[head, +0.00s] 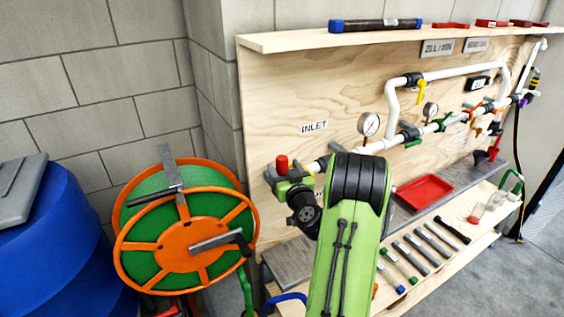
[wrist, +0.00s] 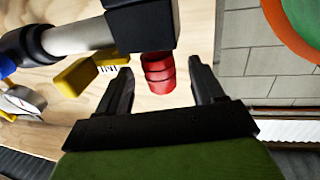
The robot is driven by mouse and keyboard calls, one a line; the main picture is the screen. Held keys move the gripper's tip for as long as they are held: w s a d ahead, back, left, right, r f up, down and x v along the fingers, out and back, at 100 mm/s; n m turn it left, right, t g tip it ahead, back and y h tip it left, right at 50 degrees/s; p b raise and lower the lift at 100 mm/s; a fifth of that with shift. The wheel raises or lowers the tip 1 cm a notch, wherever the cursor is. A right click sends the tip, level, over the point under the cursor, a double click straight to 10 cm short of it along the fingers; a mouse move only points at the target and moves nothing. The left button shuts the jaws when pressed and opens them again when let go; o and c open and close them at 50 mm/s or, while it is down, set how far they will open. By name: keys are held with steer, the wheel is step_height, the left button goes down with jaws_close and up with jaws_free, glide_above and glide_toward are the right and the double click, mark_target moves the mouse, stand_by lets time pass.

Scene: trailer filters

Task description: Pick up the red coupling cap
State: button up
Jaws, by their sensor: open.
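The red coupling cap (head: 282,163) is a small ridged red cylinder at the left, inlet end of the white pipe, in front of the plywood panel. In the wrist view the red cap (wrist: 158,72) shows between my two fingertips, next to a dark block that the pipe end meets. My gripper (wrist: 159,68) is open, with one black finger on each side of the cap and visible gaps to both. In the head view my gripper (head: 284,179) is at the cap, partly hidden by my own wrist.
A yellow handle (wrist: 82,76) is close to my left finger in the wrist view. A pressure gauge (head: 368,124) and pipework (head: 392,100) lie to the right. An orange and green hose reel (head: 195,254) stands at left.

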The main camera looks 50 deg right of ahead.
steer(key=p+x, duration=0.1)
steer(key=x, duration=0.1)
steer(key=shift+w+d+r, duration=0.1)
steer(key=shift+w+d, duration=0.1)
steer(key=shift+w, duration=0.15)
steer(key=shift+s+a, duration=0.1)
steer(key=shift+c, duration=0.2)
steer(key=c, duration=1)
step_height(320, 180, up, 18)
steer(key=p, duration=0.4)
